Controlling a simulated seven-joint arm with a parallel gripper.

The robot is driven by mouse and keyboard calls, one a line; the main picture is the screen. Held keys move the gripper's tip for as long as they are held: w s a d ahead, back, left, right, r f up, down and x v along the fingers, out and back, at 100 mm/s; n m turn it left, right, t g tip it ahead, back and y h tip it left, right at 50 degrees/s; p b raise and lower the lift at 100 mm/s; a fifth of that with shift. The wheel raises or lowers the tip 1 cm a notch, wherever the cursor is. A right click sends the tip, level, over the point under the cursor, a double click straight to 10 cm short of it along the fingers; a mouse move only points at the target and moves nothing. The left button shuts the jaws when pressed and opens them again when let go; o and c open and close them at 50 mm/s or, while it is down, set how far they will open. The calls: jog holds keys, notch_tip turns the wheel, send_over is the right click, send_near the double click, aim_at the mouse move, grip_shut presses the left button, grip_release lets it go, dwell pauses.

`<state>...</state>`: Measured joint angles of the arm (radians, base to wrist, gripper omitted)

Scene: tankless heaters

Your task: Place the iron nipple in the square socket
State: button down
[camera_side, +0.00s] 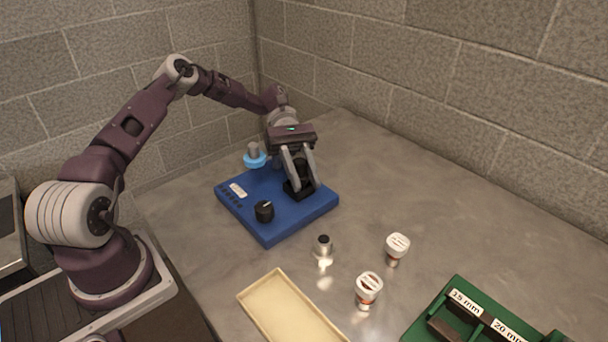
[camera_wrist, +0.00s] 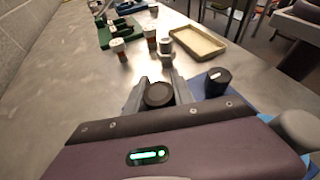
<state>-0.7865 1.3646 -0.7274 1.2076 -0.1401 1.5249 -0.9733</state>
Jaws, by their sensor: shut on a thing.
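My gripper (camera_side: 298,172) is over the right part of the blue board (camera_side: 282,228), pointing down. It is shut on the iron nipple (camera_wrist: 158,94), a dark round piece seen end-on between the fingers in the wrist view. In the side view the fingers reach down to a black square-based block (camera_side: 299,191) on the board, which looks like the square socket. The fingers hide much of the nipple and the socket opening, so I cannot tell how deep the nipple sits.
In front stand a small metal cylinder (camera_side: 323,246) and two white-capped containers (camera_side: 397,246). A cream tray (camera_side: 262,312) and a green labelled rack (camera_side: 440,318) lie nearer.

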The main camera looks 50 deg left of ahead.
aim_at(298, 159)
jog(key=c, duration=1)
grip_release()
jog(key=v, duration=0.6)
jog(key=shift+f, duration=0.15)
jog(key=shift+w+a+r, duration=0.15)
jog(key=shift+a+r, duration=0.15)
jog(key=shift+a, duration=0.1)
jog(key=d+r+m+y, duration=0.1)
jog(key=r, duration=0.1)
jog(key=s+d+r+m+y, duration=0.1)
jog(key=d+r, duration=0.1)
jog(key=d+r+m+y, duration=0.1)
jog(key=d+r+y, duration=0.1)
jog(key=r, duration=0.1)
jog(key=shift+s, duration=0.25)
jog(key=s+d+r+m+t+y, duration=0.3)
jog(key=s+d+r+m+y, duration=0.25)
jog(key=s+r, duration=0.25)
jog(key=s+m+t+y, duration=0.3)
jog(key=s+m+t, duration=0.3)
jog(key=s, duration=1.1)
jog(key=shift+s+a+r+t, duration=0.25)
jog(key=shift+s+r+t, duration=0.05)
jog(key=shift+t, duration=0.5)
